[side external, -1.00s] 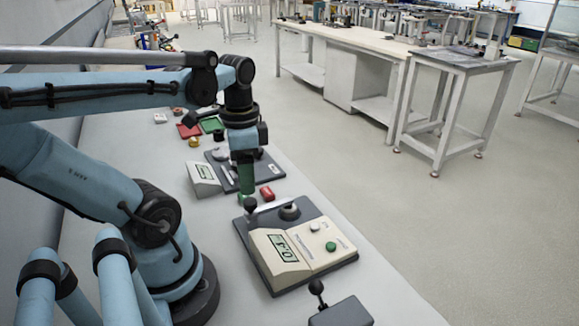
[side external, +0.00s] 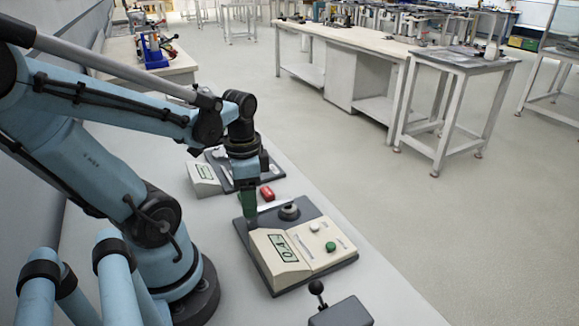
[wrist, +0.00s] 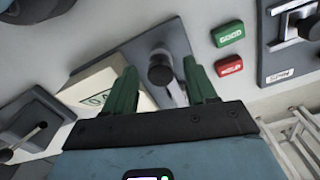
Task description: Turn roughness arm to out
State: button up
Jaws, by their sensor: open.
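The roughness tester (side external: 285,262) is a beige unit with a digital display on a dark base plate. Its silver arm (side external: 272,206) runs left from a dark round pivot (side external: 289,210). A black knob (wrist: 160,72) tops the arm's end in the wrist view, and the silver bar shows just below it. My gripper (side external: 249,215) is low over the base's left corner, where it hides the knob in the side view. In the wrist view its green fingers (wrist: 160,80) are apart, with the knob between them. I cannot tell whether either finger touches it.
Another instrument (side external: 204,178) stands farther back. A dark box with a black-knobbed lever (side external: 340,311) is in front. The bench's right strip is clear.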

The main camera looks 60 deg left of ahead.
grip_shut()
jog(key=shift+n, duration=0.4)
jog(key=n, duration=0.4)
jog(key=shift+d+n, duration=0.1)
jog(key=shift+n, duration=0.3)
jog(key=n, duration=1)
jog(key=shift+w+d+n, duration=0.1)
jog(key=shift+n, duration=0.3)
jog(key=n, duration=0.5)
jog(key=shift+n, duration=0.4)
